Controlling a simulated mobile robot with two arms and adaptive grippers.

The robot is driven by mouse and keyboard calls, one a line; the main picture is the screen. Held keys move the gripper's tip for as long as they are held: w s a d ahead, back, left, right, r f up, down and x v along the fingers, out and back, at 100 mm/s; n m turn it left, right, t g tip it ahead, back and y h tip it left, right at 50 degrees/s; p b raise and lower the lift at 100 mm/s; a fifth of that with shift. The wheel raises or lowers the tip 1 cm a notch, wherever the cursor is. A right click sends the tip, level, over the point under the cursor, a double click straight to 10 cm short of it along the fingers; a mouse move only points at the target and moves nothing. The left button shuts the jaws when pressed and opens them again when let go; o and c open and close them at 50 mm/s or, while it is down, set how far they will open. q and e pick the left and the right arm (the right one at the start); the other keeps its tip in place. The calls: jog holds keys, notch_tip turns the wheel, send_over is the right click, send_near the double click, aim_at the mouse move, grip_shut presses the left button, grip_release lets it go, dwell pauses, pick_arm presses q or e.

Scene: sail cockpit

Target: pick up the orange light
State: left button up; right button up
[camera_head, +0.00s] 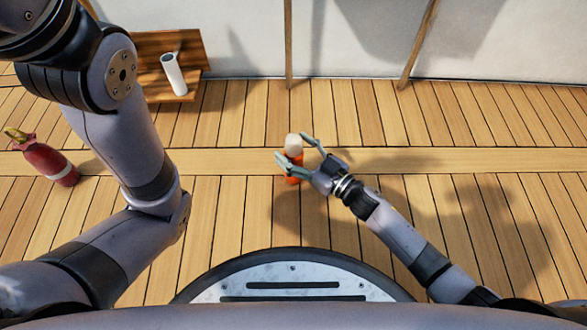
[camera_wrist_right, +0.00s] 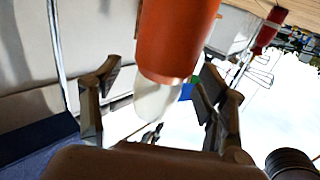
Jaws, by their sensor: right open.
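The orange light (camera_head: 293,168) has an orange body and a whitish cap (camera_head: 293,141). It appears to stand upright on the planked floor in the middle of the head view. My right gripper (camera_head: 291,147) is open, with one finger on each side of the light. In the right wrist view the orange light (camera_wrist_right: 178,38) reaches in from the top, with its pale cap between the spread fingers of my right gripper (camera_wrist_right: 158,85). I cannot tell whether a finger touches it. My left arm shows at the left, but its gripper is out of frame.
A red bottle-like object (camera_head: 48,163) with a white band and yellow top lies on the floor at the far left. A wooden board (camera_head: 190,45) at the back left holds a white roll (camera_head: 173,73). A pale wall (camera_head: 350,50) closes the back.

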jog(key=shift+w+a, duration=0.25)
grip_shut()
dwell(0.8)
jog(key=shift+r, duration=0.1)
